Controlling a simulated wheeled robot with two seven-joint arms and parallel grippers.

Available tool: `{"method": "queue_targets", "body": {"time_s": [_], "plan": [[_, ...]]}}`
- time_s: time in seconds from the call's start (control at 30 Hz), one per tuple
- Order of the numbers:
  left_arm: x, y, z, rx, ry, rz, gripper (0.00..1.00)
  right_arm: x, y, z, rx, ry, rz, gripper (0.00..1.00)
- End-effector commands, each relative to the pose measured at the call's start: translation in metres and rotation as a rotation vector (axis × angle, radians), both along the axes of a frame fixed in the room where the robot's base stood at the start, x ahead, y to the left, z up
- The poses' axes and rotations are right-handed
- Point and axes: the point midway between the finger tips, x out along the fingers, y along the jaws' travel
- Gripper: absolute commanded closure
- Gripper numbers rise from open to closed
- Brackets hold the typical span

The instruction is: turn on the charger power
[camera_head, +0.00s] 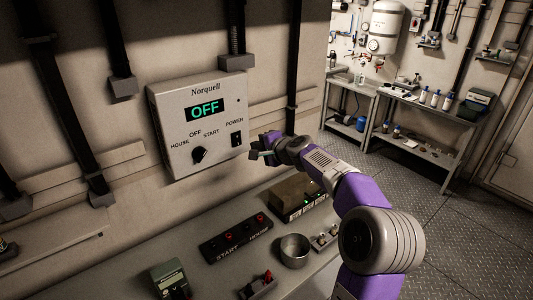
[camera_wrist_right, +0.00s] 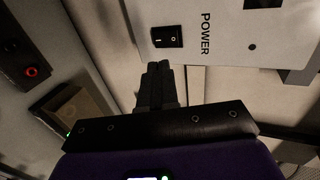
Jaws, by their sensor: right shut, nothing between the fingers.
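The charger (camera_head: 200,120) is a light grey wall box labelled Norquell, and its display (camera_head: 204,110) reads OFF in green. A round knob (camera_head: 199,155) sits below the display. The black power rocker switch (camera_head: 237,139) is at the lower right of its face, under the word POWER. In the right wrist view the power switch (camera_wrist_right: 167,37) shows just beyond my fingertips. My right gripper (camera_head: 254,156) is shut and empty, just right of and below the switch; its closed fingers (camera_wrist_right: 158,72) point toward the switch, apparently short of it. My left gripper is not in view.
Below the charger a bench holds a black terminal strip (camera_head: 235,238) marked START and HOUSE, a brown box (camera_head: 297,197) with green lights, a metal cup (camera_head: 295,250) and a green meter (camera_head: 170,280). Shelving with bottles stands at the back right. Floor at right is clear.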

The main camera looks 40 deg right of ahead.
Motion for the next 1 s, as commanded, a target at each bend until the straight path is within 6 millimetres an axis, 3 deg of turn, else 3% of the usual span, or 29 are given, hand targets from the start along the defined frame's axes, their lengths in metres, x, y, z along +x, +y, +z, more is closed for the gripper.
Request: {"method": "queue_targets", "body": {"time_s": [0.1, 0.3, 0.77, 0.87, 1.0], "plan": [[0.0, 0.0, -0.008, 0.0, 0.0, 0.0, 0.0, -0.018, 0.001, 0.007, -0.005, -0.002, -0.004, 1.0], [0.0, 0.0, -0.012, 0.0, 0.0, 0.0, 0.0, -0.034, 0.003, 0.015, 0.0, -0.001, -0.001, 1.0], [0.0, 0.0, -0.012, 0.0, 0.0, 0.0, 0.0, -0.037, 0.002, 0.016, -0.01, 0.004, -0.002, 1.0], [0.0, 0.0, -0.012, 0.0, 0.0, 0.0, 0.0, -0.039, -0.004, 0.01, -0.075, 0.028, -0.004, 1.0], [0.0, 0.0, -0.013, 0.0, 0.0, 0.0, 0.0, -0.047, -0.022, -0.006, -0.295, 0.109, -0.003, 1.0]]}}
